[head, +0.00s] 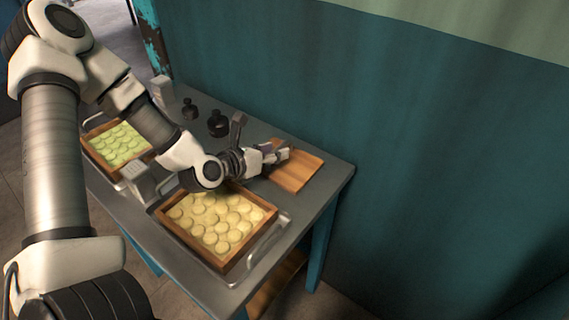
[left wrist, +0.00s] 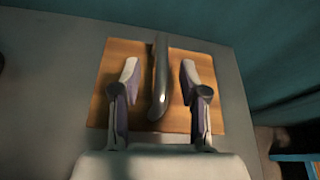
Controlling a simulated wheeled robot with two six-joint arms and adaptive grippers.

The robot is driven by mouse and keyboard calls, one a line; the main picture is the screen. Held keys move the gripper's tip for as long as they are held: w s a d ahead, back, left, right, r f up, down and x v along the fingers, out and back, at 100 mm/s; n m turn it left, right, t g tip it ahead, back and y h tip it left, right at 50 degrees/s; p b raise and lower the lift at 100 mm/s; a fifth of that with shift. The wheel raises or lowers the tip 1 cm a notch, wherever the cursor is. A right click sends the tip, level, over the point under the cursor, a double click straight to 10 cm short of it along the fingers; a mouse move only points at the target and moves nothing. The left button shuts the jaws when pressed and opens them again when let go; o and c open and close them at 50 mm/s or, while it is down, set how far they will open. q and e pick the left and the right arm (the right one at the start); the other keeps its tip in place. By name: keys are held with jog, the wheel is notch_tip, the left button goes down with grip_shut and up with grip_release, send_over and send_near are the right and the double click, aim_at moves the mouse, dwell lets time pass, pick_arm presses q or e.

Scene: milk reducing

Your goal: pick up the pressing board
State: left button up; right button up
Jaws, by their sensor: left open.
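The pressing board (head: 297,173) is a flat square wooden board with a metal handle, lying on the grey table near its far right corner. In the left wrist view the board (left wrist: 185,120) lies below my gripper, and its curved metal handle (left wrist: 158,80) runs up the middle. My left gripper (head: 284,153) is open over the board. In the left wrist view its two fingers (left wrist: 159,75) stand on either side of the handle, apart from it. The handle is mostly hidden by the gripper in the head view. My right gripper is not in view.
A wooden-framed tray of round pale yellow pieces (head: 270,222) stands at the front of the table. Another tray with green pieces (head: 143,150) stands at the left. Two dark weights (head: 217,124) stand near the wall. The teal wall (head: 400,150) rises close behind the board.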

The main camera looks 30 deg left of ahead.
pick_arm(q)
jog(key=x, duration=0.3)
jog(key=shift+w+d+f, duration=0.15)
jog(key=shift+w+f, duration=0.05)
jog(key=shift+w, duration=0.05)
jog(key=shift+s, duration=0.1)
jog(key=c, duration=0.8)
jog(key=shift+r, duration=0.1)
grip_shut()
